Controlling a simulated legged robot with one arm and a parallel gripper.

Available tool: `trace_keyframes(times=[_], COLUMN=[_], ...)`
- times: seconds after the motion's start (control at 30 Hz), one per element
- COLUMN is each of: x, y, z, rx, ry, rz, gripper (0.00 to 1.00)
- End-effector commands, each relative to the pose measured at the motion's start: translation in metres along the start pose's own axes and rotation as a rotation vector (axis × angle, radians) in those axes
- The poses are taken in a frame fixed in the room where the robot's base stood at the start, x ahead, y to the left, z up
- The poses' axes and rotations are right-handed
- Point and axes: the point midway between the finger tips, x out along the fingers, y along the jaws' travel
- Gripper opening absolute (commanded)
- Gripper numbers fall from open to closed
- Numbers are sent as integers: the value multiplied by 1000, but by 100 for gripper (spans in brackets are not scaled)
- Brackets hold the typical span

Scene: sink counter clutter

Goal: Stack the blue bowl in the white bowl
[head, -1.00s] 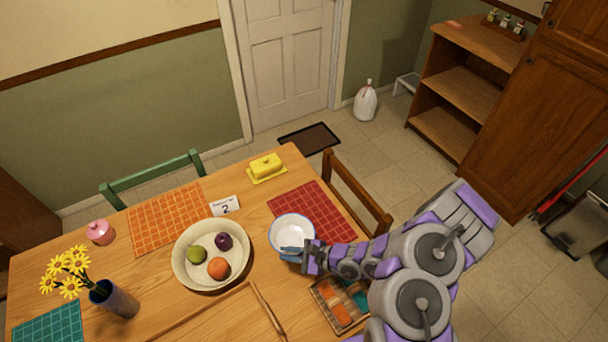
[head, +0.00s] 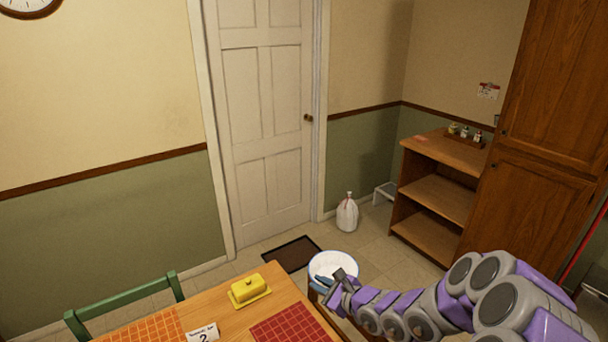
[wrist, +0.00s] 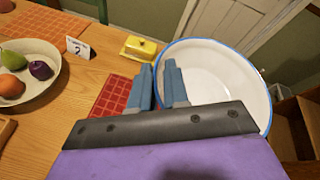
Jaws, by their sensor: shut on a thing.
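A white bowl with a blue rim (head: 332,261) is held up by my gripper (head: 325,284) near the right side of the table. In the wrist view the bowl (wrist: 220,75) fills the upper right, and its inside looks empty. My gripper's two blue fingers (wrist: 159,78) are shut on its left wall, one on each side. I cannot tell the colour of its outside. No separate blue bowl shows in the views now. A wide cream bowl (wrist: 52,88) with fruit in it stands on the table at the left of the wrist view.
A yellow butter dish (head: 249,290) and a red placemat (head: 290,328) lie near the table's far right. A number card (head: 202,334) and an orange placemat (head: 145,330) are left of them. A green chair (head: 125,305) stands behind. Shelves (head: 440,195) stand at right.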

Motion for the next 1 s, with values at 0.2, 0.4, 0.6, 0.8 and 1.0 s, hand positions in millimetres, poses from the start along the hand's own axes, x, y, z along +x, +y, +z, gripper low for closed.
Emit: trace_keyframes(times=[0.2,0.4,0.6,0.8,1.0], x=[-30,-62,-91,-104,-106], y=[-53,-94,-122,-134,-136], z=[33,60,82,91,92], rx=[44,90,128,149,152], ry=[52,106,148,169,175], rz=[-129,-240,-326,-364,-368], gripper=[0,0,0,0,0])
